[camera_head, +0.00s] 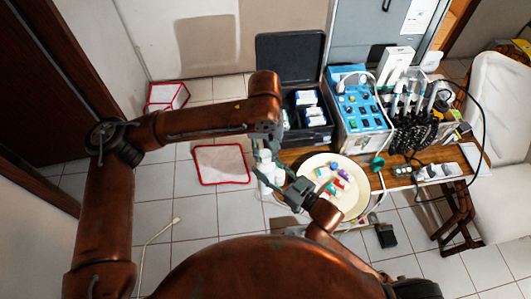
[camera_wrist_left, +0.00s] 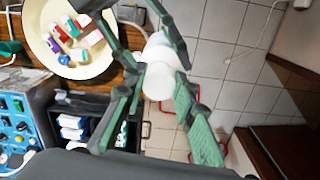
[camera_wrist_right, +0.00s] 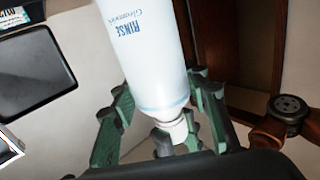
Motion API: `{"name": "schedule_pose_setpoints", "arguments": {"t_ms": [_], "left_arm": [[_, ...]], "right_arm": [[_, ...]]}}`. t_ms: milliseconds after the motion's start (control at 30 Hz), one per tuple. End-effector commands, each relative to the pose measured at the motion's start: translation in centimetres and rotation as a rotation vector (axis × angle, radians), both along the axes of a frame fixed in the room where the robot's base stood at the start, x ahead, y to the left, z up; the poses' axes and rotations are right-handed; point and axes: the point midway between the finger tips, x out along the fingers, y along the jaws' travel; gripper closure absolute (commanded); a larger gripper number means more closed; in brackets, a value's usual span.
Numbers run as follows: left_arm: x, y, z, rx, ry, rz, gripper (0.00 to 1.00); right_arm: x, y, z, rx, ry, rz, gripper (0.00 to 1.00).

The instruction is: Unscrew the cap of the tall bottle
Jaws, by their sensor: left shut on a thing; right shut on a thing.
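The fingers partly hide the bottle and cap.
A round cream tray (camera_head: 350,207) with several small coloured blocks sits just right of the bottle. Behind stand an open black case (camera_head: 291,50) and a blue-topped dental unit (camera_head: 362,125).

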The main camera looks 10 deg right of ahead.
Motion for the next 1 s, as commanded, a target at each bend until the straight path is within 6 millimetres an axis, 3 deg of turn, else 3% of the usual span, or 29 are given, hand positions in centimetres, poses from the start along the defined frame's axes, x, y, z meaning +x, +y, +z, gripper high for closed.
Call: {"name": "schedule_pose_setpoints", "arguments": {"t_ms": [1000], "left_arm": [[0.2, 0.2, 2.3, 0.004, -0.003, 0.002, 1.0]], "right_arm": [[0.1, -0.2, -0.2, -0.003, 0.004, -0.003, 1.0]]}}
